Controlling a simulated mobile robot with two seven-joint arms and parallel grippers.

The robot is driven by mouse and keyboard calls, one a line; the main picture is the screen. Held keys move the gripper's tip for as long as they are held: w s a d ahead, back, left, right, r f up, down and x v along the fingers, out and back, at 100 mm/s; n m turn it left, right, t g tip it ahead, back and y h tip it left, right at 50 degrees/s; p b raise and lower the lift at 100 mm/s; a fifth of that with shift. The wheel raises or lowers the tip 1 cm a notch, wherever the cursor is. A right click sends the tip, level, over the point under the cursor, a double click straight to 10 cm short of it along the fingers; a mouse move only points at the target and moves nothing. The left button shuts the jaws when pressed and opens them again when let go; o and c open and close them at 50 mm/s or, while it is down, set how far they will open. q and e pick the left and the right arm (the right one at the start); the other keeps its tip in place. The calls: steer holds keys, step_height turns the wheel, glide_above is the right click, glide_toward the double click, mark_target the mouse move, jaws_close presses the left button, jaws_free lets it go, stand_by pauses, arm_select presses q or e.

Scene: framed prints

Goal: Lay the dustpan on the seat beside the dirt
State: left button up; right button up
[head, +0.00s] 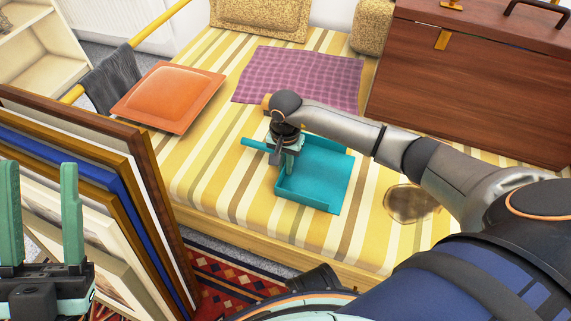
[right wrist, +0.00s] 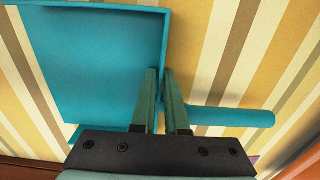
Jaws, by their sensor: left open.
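The teal dustpan (head: 322,178) is on the yellow striped seat (head: 235,205), its handle pointing left in the head view. It looks flat on or just above the cushion; I cannot tell which. My right gripper (head: 284,160) points down at the pan's handle end. In the right wrist view its fingers (right wrist: 158,75) are close together with the back wall of the dustpan (right wrist: 100,60) between them. The dirt, a brown speckled patch (head: 410,204), lies on the seat right of the dustpan, with striped cloth between. My left gripper (head: 39,168) is open and empty at the lower left.
A purple checked cloth (head: 300,75) lies behind the dustpan. An orange cushion (head: 168,97) and a grey cloth (head: 113,78) are to the left. A wooden chest (head: 470,80) stands at the back right. Framed prints (head: 140,150) lean beside my left gripper.

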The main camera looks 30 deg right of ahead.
steer(key=o, duration=0.3)
